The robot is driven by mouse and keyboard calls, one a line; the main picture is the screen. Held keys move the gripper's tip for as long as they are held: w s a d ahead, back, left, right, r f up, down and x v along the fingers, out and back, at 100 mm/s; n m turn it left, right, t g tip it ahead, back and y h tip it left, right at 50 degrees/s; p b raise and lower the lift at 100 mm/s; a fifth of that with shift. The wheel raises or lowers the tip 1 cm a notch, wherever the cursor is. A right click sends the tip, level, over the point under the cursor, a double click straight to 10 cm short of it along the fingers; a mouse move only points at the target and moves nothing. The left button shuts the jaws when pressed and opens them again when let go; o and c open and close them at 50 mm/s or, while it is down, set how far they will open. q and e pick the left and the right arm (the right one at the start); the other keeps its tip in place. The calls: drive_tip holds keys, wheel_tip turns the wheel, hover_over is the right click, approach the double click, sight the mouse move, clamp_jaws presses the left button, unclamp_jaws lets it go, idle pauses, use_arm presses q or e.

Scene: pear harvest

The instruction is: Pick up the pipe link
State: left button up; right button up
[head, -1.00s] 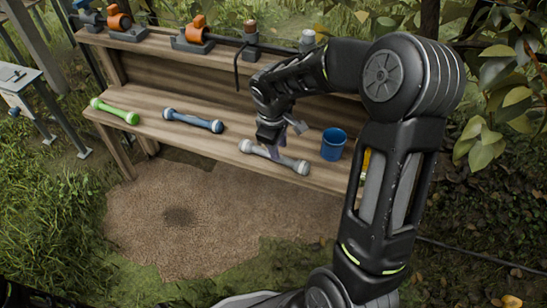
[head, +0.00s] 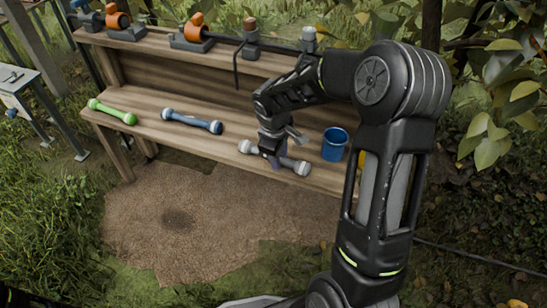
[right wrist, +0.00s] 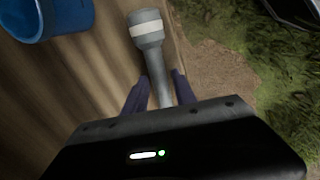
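A grey pipe link (head: 296,163) with pale bands near its ends lies on the lower wooden shelf, close to the front edge. My right gripper (head: 275,160) is lowered over its middle. In the right wrist view the pipe link (right wrist: 148,40) runs between the two dark fingers of the right gripper (right wrist: 160,92). The fingers stand on either side of it and look slightly apart from it. A blue pipe link (head: 192,121) and a green pipe link (head: 112,112) lie further left on the same shelf. My left gripper is not in view.
A blue bucket (head: 334,146) stands on the shelf just right of the grey pipe link. Orange-and-grey valve fittings (head: 193,36) and a dark pipe sit on the upper shelf (head: 160,46). Bare dirt (head: 190,220) lies in front of the bench.

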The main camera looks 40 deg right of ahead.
idle(0.3)
clamp_jaws()
idle(0.4)
